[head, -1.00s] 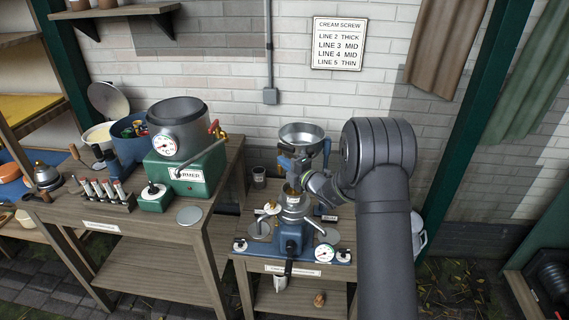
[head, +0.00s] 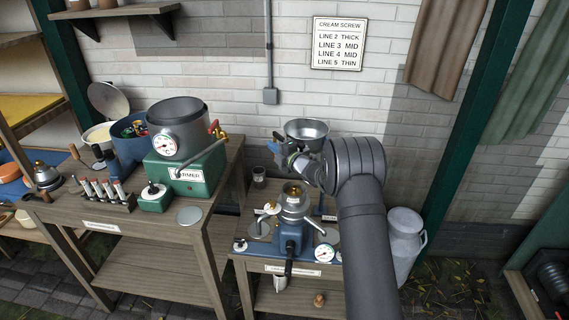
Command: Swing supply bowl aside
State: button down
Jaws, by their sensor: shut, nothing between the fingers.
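The supply bowl (head: 307,129) is a shiny metal bowl in the head view, at the back of the blue separator (head: 290,240) on the right-hand table. It sits behind and to the right of the separator's open metal top (head: 293,200), which shows a brass-coloured centre. My gripper (head: 276,147) is at the bowl's left front side, its fingers shut with nothing between them. I cannot tell whether it touches the bowl. My wrist and arm hide the bowl's support and part of the separator's right side.
A green warmer (head: 185,172) with a metal pot stands on the left table. A milk can (head: 404,240) stands to the right of my arm. A small cup (head: 259,177) is behind the separator. A sign (head: 338,44) hangs on the brick wall.

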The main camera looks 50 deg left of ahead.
jog(key=shift+w+a, duration=0.2)
jog(key=shift+a, duration=0.1)
dwell(0.4)
